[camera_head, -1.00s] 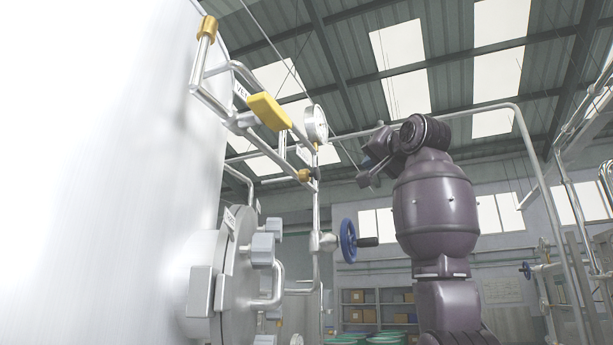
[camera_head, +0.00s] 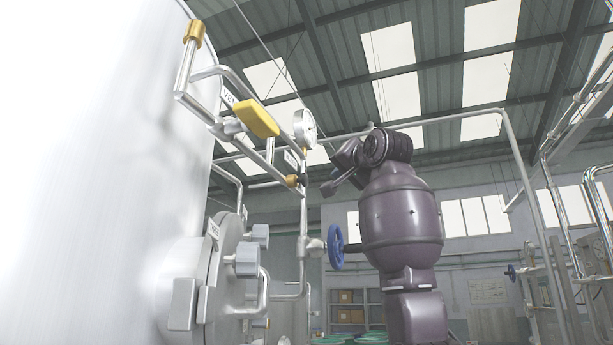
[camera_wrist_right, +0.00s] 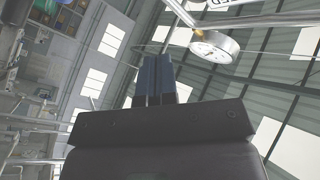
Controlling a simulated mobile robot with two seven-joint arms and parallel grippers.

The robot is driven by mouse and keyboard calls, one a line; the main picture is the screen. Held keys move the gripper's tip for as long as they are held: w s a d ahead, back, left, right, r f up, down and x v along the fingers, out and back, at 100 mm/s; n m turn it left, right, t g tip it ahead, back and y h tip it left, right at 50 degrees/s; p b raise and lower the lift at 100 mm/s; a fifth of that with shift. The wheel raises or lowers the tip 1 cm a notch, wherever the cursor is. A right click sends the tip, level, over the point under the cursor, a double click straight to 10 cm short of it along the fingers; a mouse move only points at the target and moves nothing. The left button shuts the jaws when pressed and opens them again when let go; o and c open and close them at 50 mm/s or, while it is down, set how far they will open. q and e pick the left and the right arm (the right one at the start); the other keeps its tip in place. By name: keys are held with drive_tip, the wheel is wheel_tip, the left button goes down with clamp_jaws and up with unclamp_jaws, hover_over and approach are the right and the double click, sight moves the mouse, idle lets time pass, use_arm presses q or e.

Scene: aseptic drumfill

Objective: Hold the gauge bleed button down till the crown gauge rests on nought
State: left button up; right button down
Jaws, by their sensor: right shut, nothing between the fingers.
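The crown gauge (camera_head: 304,127), a round silver dial with a white face, stands on a thin pipe beside the tank. It also shows in the right wrist view (camera_wrist_right: 215,46), ahead and right of the fingers, but its needle is too small to read. A small dark part (camera_head: 303,180) on the pipe below the gauge may be the bleed button; I cannot be sure. My right gripper (camera_head: 328,188) is shut and empty, below and right of the gauge, apparently apart from the pipe. Its blue fingers (camera_wrist_right: 155,78) are together in the wrist view. My left gripper is not in view.
A yellow lever handle (camera_head: 257,119) and brass-capped piping (camera_head: 193,33) sit left of the gauge. A blue handwheel (camera_head: 335,247) is below my right gripper. The big white tank (camera_head: 90,170) fills the left, with a clamped round hatch (camera_head: 215,275).

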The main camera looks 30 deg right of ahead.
sight(301, 180)
drive_tip(key=shift+w+a+p, duration=0.5)
drive_tip(key=shift+w+a, duration=0.85)
drive_tip(key=shift+w, duration=0.25)
drive_tip(key=shift+w+a, duration=0.1)
idle(1.0)
drive_tip(key=shift+w+a, duration=0.2)
drive_tip(key=shift+w, duration=0.05)
drive_tip(key=shift+w+a, duration=0.35)
drive_tip(key=shift+w, duration=0.1)
idle(2.0)
drive_tip(key=shift+s+d, duration=0.1)
drive_tip(key=shift+s, duration=0.05)
idle(1.5)
drive_tip(key=shift+s+d+b, duration=0.5)
drive_tip(key=shift+s+d, duration=0.05)
drive_tip(key=shift+s, duration=0.05)
